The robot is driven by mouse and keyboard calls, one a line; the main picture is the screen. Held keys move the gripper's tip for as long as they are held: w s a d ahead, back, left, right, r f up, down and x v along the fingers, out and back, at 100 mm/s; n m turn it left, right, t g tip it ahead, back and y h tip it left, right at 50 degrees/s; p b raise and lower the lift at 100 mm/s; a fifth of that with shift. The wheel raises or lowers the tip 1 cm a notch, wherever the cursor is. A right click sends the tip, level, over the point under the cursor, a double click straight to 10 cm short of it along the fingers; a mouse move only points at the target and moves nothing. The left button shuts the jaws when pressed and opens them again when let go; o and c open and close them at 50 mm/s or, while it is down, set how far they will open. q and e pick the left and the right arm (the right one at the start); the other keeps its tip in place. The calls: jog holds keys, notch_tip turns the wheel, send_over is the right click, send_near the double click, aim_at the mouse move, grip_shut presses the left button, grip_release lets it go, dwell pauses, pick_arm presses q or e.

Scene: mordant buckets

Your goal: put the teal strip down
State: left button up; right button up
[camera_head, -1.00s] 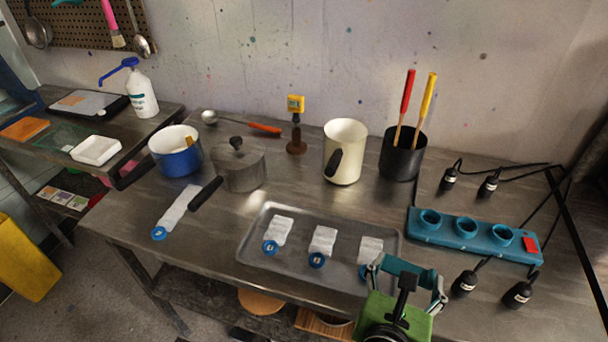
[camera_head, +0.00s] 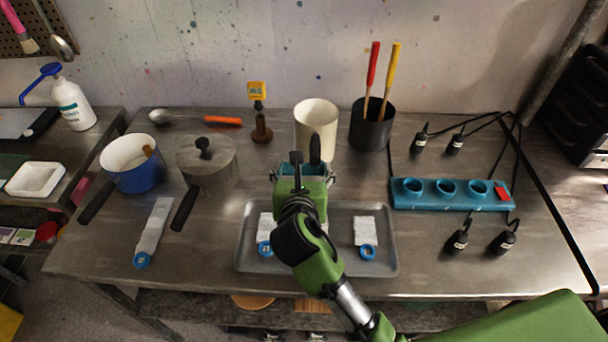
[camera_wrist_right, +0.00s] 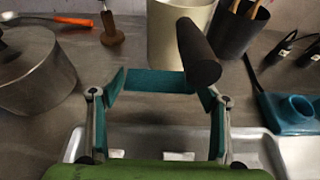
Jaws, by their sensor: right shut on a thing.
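My right gripper (camera_head: 303,168) is over the back part of the metal tray (camera_head: 384,262), in front of the cream pitcher (camera_head: 312,118). In the right wrist view the gripper (camera_wrist_right: 158,88) has its fingers wide apart, shut on the teal strip (camera_wrist_right: 152,80), which spans crosswise between them. The strip appears clear of the tray. The pitcher's dark handle (camera_wrist_right: 198,52) looms close behind the strip; whether they touch I cannot tell. In the head view my gripper and arm mostly hide the strip. My left gripper is not in view.
White tags with blue ends lie in the tray, one (camera_head: 365,232) at right. A teal socket block (camera_head: 450,195) with black plugs is to the right. A grey lidded pot (camera_head: 208,165) and a blue pot (camera_head: 132,164) stand left.

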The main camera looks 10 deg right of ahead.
aim_at(304, 178)
jog(key=w, duration=0.1)
jog(key=w+d, duration=0.1)
jog(key=w, duration=0.1)
jog(key=shift+w+r, duration=0.1)
jog(key=shift+w, duration=0.2)
notch_tip(304, 178, down, 2)
jog(key=shift+s+f, duration=0.1)
jog(key=shift+s, duration=0.05)
notch_tip(304, 178, down, 5)
jog(key=shift+s+r, duration=0.1)
jog(key=shift+r, duration=0.1)
jog(key=shift+w+f, duration=0.2)
jog(key=shift+f, duration=0.05)
jog(key=o, duration=0.8)
jog(key=shift+c, duration=0.2)
